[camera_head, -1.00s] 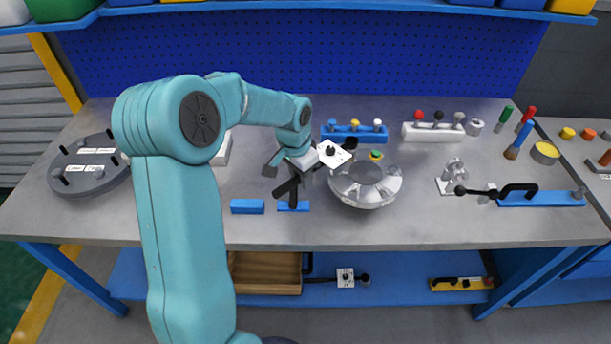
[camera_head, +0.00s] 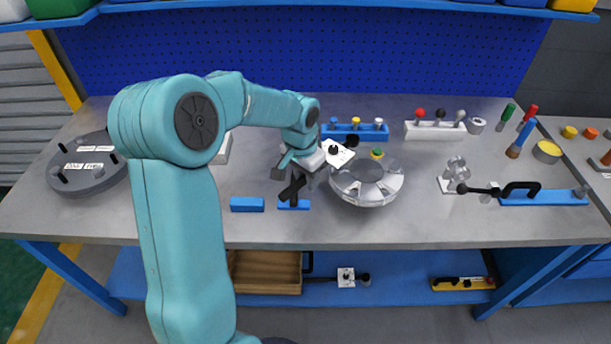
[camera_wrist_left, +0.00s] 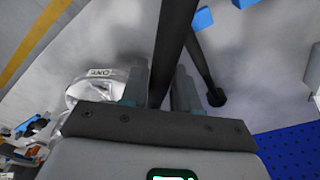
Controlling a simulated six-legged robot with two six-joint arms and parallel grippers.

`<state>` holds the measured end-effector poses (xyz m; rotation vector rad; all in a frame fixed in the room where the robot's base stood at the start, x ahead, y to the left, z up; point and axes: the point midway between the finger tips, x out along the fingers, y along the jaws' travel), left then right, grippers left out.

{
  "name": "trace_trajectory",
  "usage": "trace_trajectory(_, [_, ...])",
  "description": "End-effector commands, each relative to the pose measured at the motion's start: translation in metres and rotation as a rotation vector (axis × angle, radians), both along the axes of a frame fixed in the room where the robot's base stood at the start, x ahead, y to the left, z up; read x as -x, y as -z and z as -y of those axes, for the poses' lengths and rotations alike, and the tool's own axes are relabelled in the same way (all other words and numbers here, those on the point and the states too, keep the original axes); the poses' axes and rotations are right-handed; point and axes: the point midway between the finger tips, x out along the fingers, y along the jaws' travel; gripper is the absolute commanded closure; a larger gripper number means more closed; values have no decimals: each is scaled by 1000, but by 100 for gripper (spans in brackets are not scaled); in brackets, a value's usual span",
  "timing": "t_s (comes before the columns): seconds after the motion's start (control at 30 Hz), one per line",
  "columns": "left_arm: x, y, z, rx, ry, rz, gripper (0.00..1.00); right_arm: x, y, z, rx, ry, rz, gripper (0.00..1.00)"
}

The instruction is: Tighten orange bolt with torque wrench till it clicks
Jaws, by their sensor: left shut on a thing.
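The torque wrench (camera_head: 338,154) has a white plate-like head with a black knob. My left gripper (camera_head: 300,172) is shut on its dark shaft (camera_wrist_left: 172,45), which runs between the fingers in the left wrist view. The wrench is above the bench, its head at the upper left rim of the silver flanged shell (camera_head: 367,190). The shell also shows left of the fingers in the wrist view (camera_wrist_left: 90,90). A small yellow-and-green bolt head (camera_head: 376,153) stands at the shell's back rim, right of the wrench head. I cannot make out a clearly orange bolt. My right gripper is not in view.
A blue block (camera_head: 247,204) and a blue stand (camera_head: 294,205) lie left of the shell. A blue rack (camera_head: 354,134) and a white rack (camera_head: 434,131) stand behind. A metal fixture (camera_head: 455,175) and a blue tool base (camera_head: 545,198) are to the right. The front right bench is clear.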

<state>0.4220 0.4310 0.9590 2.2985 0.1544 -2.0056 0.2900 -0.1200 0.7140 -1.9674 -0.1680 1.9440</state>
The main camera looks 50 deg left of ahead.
Motion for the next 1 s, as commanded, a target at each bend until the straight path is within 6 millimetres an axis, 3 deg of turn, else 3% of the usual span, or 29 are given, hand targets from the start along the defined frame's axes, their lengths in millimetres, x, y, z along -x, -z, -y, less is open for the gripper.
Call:
trace_trajectory(0.27, [0, -4, 0, 0, 0, -1, 100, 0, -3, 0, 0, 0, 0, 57])
trace_trajectory(1.0, [-1, -51, -1, -2, 0, 5, 100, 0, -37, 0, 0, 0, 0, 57])
